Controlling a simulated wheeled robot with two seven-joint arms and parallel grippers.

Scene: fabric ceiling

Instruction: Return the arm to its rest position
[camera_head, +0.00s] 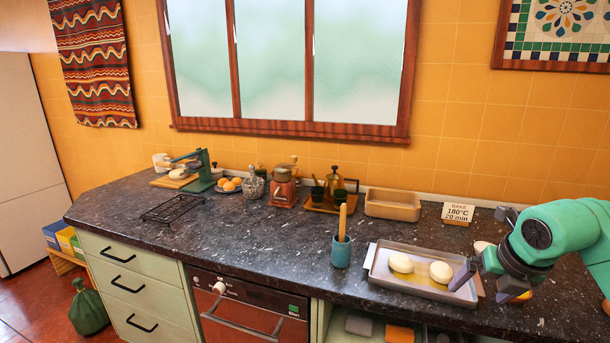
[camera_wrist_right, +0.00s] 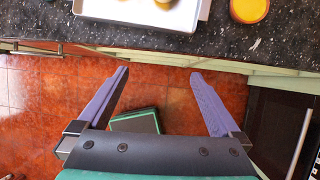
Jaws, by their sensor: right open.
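My right arm comes in from the right in the head view. Its gripper (camera_head: 484,283) is by the right end of a metal baking tray (camera_head: 420,250) on the dark counter. In the right wrist view the gripper (camera_wrist_right: 160,92) has its two purple fingers spread wide with nothing between them, over the floor in front of the counter edge. Two pale dough rounds lie on the tray, one on the left (camera_head: 401,263) and one on the right (camera_head: 441,272). My left gripper is not in either view.
A blue cup (camera_head: 341,252) with a wooden-handled tool stands left of the tray. A beige loaf pan (camera_head: 392,205) and a sign (camera_head: 458,213) stand behind it. A yellow-topped round item (camera_wrist_right: 249,8) is near the counter edge. A black rack (camera_head: 173,209) lies left; the counter's middle is clear.

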